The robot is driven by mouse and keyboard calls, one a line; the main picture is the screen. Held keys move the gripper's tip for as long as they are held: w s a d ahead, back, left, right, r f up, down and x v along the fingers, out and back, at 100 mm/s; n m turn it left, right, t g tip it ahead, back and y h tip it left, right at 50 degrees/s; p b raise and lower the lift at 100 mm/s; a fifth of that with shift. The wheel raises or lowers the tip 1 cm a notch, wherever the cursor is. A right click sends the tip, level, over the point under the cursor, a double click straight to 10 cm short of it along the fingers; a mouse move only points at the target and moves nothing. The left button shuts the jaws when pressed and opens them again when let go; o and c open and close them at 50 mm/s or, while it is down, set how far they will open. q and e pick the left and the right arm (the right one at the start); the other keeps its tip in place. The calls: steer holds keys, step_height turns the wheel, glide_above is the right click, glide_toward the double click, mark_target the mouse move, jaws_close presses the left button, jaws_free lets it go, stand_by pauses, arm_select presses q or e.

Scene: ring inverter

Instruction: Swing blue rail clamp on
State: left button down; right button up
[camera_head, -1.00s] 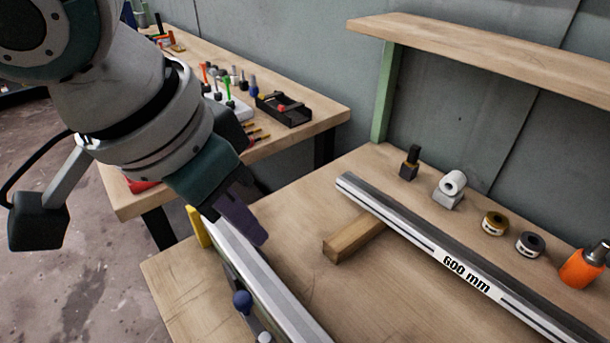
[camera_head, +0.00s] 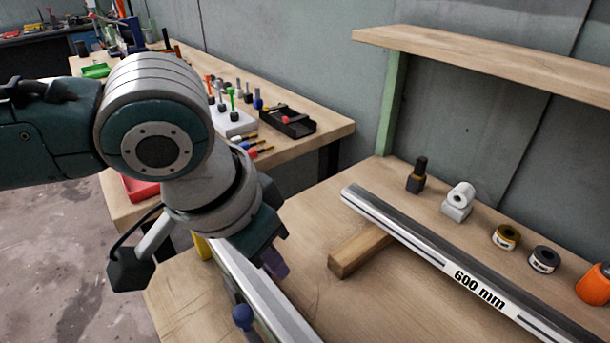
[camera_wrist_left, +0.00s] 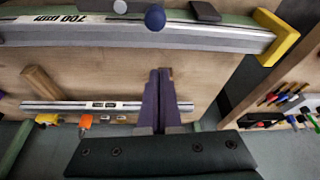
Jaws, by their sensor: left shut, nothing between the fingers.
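The blue ball knob (camera_head: 243,316) of the rail clamp stands beside the near silver rail (camera_head: 262,292) at the bottom of the head view. The knob also shows in the wrist view (camera_wrist_left: 155,18), at the edge of the rail marked 700 mm (camera_wrist_left: 200,36). My left gripper (camera_head: 276,265) is above the rail, beyond the knob. In the wrist view its purple fingers (camera_wrist_left: 161,78) are together with nothing between them, apart from the knob. The clamp's lower part is cut off by the frame edge. My right gripper is not in view.
A yellow end piece (camera_head: 203,246) sits at the rail's far end. A second rail marked 600 mm (camera_head: 430,252) rests across a wooden block (camera_head: 358,250).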

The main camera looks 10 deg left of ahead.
arm_select(q)
steer(key=shift+x, duration=1.05)
steer(key=shift+s+a+f, duration=0.1)
steer(key=shift+f, duration=0.1)
steer(key=shift+s+a+p, duration=0.3)
steer(key=shift+s, duration=0.25)
steer(key=shift+s+a+p, duration=0.3)
steer(key=shift+s, duration=0.25)
steer(key=shift+s+a+f, duration=0.1)
steer(key=shift+s+a, duration=0.2)
steer(key=shift+s, duration=0.2)
